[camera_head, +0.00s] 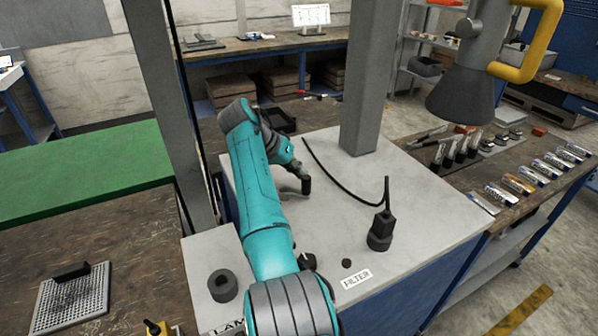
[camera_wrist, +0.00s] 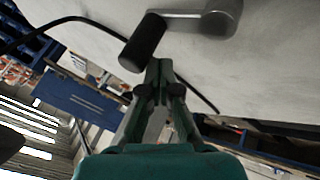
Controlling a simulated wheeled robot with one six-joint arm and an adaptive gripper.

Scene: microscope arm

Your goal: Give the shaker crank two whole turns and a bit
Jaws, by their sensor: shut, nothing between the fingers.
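The crank shows in the wrist view as a grey metal arm (camera_wrist: 200,23) on a pale surface, with a black cylindrical handle (camera_wrist: 143,42) at its left end. In the head view the dark handle (camera_head: 307,187) stands over the grey housing top. My gripper (camera_wrist: 160,66) is shut and empty, its fingertips just beside the free end of the handle. I cannot tell whether they touch it.
A grey column (camera_head: 362,80) rises behind. A black plug (camera_head: 380,232) with a cable stands right of my arm, near a small knob (camera_head: 347,263) and a FILTER label (camera_head: 356,278). The housing top between handle and plug is mostly clear.

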